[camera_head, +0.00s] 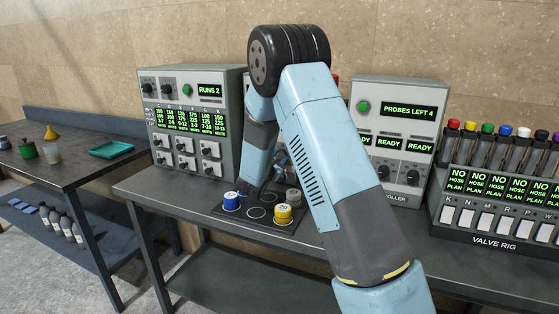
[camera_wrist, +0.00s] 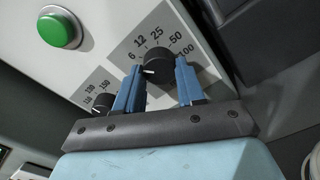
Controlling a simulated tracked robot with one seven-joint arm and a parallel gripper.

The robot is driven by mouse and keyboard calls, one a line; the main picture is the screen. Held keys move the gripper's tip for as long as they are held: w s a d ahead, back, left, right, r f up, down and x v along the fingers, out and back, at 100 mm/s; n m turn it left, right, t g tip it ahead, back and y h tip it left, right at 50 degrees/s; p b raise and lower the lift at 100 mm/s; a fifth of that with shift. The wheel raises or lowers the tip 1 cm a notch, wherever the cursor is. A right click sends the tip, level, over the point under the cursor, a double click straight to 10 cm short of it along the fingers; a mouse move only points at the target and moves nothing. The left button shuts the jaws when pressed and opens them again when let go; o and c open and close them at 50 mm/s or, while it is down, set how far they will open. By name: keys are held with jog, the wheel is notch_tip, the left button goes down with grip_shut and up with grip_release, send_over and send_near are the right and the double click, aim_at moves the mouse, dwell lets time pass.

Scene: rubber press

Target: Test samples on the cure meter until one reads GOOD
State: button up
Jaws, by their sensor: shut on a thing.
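My gripper (camera_wrist: 158,68) is shut on a black dial knob (camera_wrist: 157,63) in the wrist view, with one blue finger on each side. The dial is marked 6, 12, 25, 50 and 100 on a pale panel. A green button (camera_wrist: 59,28) and a second knob (camera_wrist: 103,103) are left of it. In the head view my arm hides most of this device and the gripper's grip. A blue-and-white puck (camera_head: 231,201), a yellow puck (camera_head: 283,213) and a grey puck (camera_head: 293,196) stand on a dark mat (camera_head: 257,226) with ring marks. I cannot tell which device is the cure meter.
Left on the bench (camera_head: 160,192) is a panel (camera_head: 150,110) reading RUNS 2. A controller (camera_head: 365,92) reads PROBES LEFT 4 and READY. The valve rig (camera_head: 450,240) is at right, its displays reading NO HOSE PLAN. A side table (camera_head: 70,175) holds a green tray (camera_head: 111,149).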

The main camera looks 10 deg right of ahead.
jog(key=shift+s+d+f+m, duration=0.1)
jog(key=shift+d+m, duration=0.05)
jog(key=shift+m, duration=3.85)
jog(key=shift+f, duration=0.1)
jog(key=o, duration=1)
jog(key=shift+o, duration=0.2)
jog(key=shift+r, duration=0.2)
